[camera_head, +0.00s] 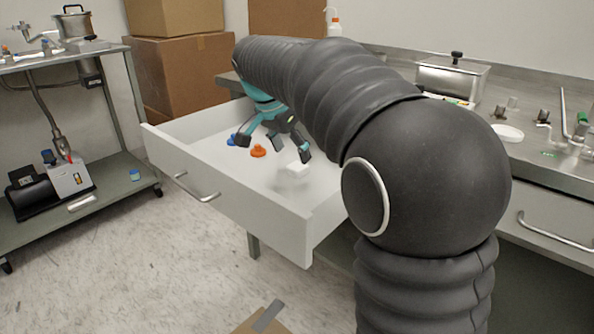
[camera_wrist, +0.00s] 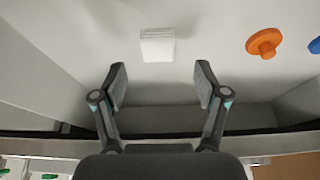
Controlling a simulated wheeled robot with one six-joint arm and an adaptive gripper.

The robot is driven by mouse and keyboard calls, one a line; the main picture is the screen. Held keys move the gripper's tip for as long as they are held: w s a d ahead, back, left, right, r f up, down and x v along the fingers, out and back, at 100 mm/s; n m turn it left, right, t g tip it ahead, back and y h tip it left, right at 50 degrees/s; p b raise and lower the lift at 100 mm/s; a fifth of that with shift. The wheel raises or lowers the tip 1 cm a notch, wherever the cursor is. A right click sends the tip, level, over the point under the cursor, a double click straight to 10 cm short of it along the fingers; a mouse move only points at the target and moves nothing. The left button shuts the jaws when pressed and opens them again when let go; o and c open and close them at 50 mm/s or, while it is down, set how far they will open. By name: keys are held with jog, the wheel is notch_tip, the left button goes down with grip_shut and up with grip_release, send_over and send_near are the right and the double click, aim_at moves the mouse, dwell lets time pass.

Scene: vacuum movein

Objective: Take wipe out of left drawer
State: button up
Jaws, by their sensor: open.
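The left drawer (camera_head: 228,183) is pulled open in the head view, white inside. The wipe is a small white folded stack (camera_wrist: 157,46) lying on the drawer floor; in the head view it shows as a pale block (camera_head: 293,171) below my fingers. My gripper (camera_head: 273,147) is over the open drawer, fingers pointing down. In the wrist view my gripper (camera_wrist: 161,82) is open and empty, with the wipe just beyond and between the two fingertips. The fingers do not touch the wipe.
An orange cap-like piece (camera_wrist: 264,43) and a blue piece (camera_wrist: 315,46) lie in the same drawer, to the right in the wrist view. The drawer walls stand around my gripper. A metal counter (camera_head: 560,165) with a steel box (camera_head: 452,80) is at the right.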

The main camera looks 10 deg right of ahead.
aim_at(297, 166)
jog(key=x, duration=0.4)
jog(key=shift+s+f, duration=0.1)
jog(key=shift+f, duration=0.1)
jog(key=c, duration=0.9)
jog(key=shift+r, duration=0.1)
